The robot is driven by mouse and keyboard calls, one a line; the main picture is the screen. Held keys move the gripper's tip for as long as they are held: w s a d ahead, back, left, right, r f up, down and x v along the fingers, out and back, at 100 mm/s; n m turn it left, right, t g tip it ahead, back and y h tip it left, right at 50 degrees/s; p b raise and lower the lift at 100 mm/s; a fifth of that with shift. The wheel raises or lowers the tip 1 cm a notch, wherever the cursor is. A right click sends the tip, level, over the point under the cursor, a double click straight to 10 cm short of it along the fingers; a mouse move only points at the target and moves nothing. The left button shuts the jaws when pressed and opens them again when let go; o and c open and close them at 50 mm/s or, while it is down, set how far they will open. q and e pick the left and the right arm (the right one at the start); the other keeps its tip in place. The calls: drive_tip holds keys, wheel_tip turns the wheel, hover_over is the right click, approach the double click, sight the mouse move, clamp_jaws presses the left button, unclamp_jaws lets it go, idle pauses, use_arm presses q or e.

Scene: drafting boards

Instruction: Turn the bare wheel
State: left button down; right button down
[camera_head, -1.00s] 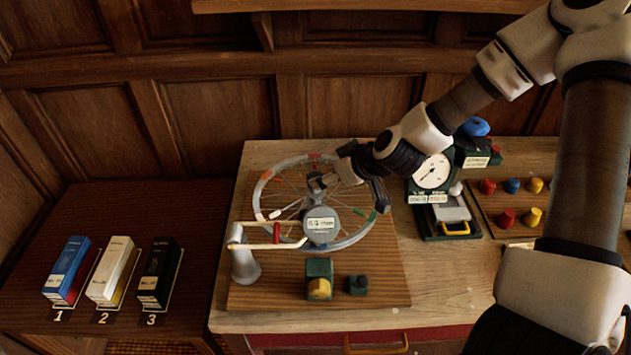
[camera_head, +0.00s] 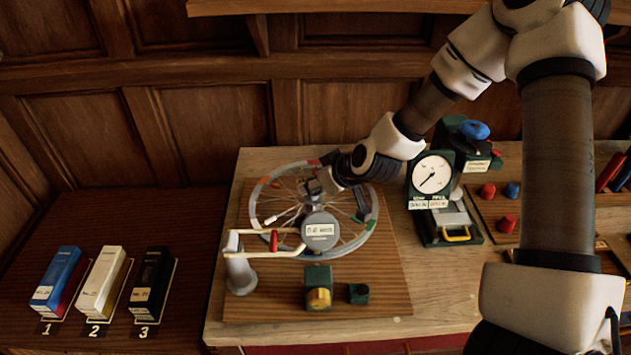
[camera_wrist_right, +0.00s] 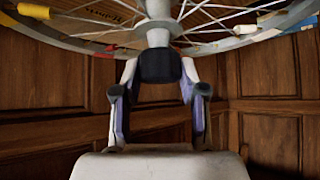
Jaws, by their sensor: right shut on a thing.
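The bare spoked wheel (camera_head: 261,190) lies almost flat on a wooden board, its rim marked with coloured patches. Its hub and spokes also show in the wrist view, with a dark hub end (camera_wrist_right: 160,66) pointing at my right gripper. My right gripper (camera_head: 322,182) reaches in over the back right of the rim to the hub. In the wrist view its two fingers (camera_wrist_right: 159,82) are shut on the dark hub end, one on each side. A round grey gauge (camera_head: 320,231) with a display stands at the wheel's front; its digits are too blurred to read. My left gripper is out of view.
Three boxes (camera_head: 103,277) stand on the lower left table.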

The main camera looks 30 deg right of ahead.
drive_tip(key=m+h, duration=0.2)
drive_tip(key=shift+m, duration=0.3)
drive_tip(key=c, duration=0.8)
unclamp_jaws()
drive_tip(key=shift+c, duration=0.2)
drive_tip(key=shift+o, duration=1)
drive_tip(key=shift+w+f, duration=0.1)
drive_tip(key=shift+w, duration=0.1)
drive_tip(key=shift+w+f, duration=0.1)
drive_tip(key=shift+w, duration=0.1)
drive_tip(key=v, duration=0.7)
drive_tip(key=shift+s, duration=0.25)
